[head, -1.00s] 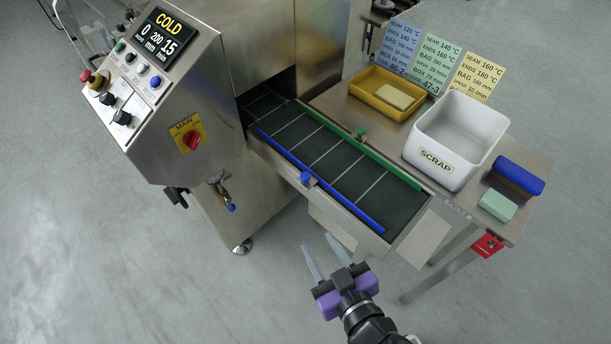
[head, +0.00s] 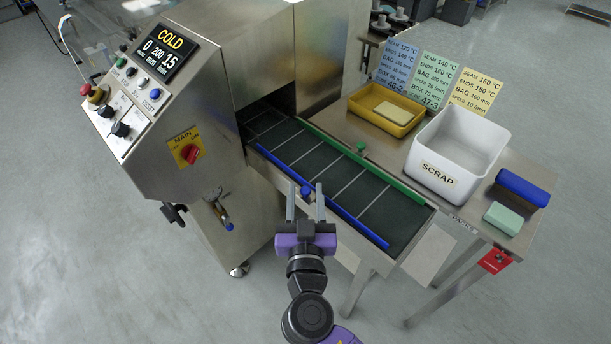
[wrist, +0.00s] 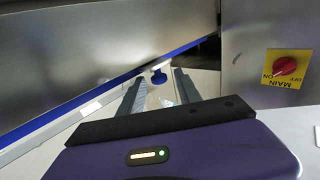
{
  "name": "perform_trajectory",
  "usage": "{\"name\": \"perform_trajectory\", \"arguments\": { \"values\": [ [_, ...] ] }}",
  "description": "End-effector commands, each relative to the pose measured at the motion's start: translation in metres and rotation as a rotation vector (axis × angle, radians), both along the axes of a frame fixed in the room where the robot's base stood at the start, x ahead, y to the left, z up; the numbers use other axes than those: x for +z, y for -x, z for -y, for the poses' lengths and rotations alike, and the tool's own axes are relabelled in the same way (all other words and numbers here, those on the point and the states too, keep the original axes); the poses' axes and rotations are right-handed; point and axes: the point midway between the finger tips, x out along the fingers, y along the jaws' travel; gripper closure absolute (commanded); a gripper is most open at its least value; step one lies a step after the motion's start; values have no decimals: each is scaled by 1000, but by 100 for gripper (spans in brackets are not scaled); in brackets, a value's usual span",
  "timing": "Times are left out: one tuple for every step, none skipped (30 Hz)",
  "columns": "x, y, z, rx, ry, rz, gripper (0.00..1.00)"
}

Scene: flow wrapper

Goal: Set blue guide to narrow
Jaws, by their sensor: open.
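The blue guide (head: 335,207) is a long blue rail along the near side of the dark conveyor belt (head: 343,183). Its blue knob (head: 306,192) sits on the conveyor's near side wall. My gripper (head: 306,190) is open, its two fingers pointing at the knob, one on each side of it in the head view. In the wrist view the knob (wrist: 158,77) shows between and just beyond the fingertips (wrist: 157,78), with the blue guide (wrist: 60,113) running to the left. I cannot tell whether the fingers touch the knob.
The green guide (head: 362,160) with its green knob lines the belt's far side. The machine's panel and red main switch (head: 190,154) stand left. The side table holds a yellow tray (head: 358,105), white scrap bin (head: 437,181) and blue roll (head: 522,188).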

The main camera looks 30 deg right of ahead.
Motion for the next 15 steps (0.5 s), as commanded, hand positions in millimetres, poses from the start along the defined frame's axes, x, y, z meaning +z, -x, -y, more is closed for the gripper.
{"name": "perform_trajectory", "arguments": {
  "values": [
    [3, -8, 5, -4, 0, 1, 60],
    [3, -12, 7, -3, 0, 0, 60],
    [3, -17, 9, -2, 0, 1, 60],
    [3, -21, 11, -2, 0, 0, 60],
    [2, -24, 13, -1, 1, 0, 60],
    [2, -28, 15, -1, 1, 0, 60],
    [2, -31, 16, -1, 1, 0, 60],
    [2, -33, 17, -1, 1, 0, 60],
    [1, -35, 19, -1, 1, -2, 60],
    [1, -37, 20, -1, 1, -2, 60],
    [1, -38, 20, -1, 0, -1, 60],
    [0, -39, 21, 0, 0, -1, 60],
    [0, -40, 21, 0, 0, -1, 60],
    [0, -40, 21, 0, 0, -1, 60],
    [0, -40, 21, 0, 0, -1, 60]
  ]
}}
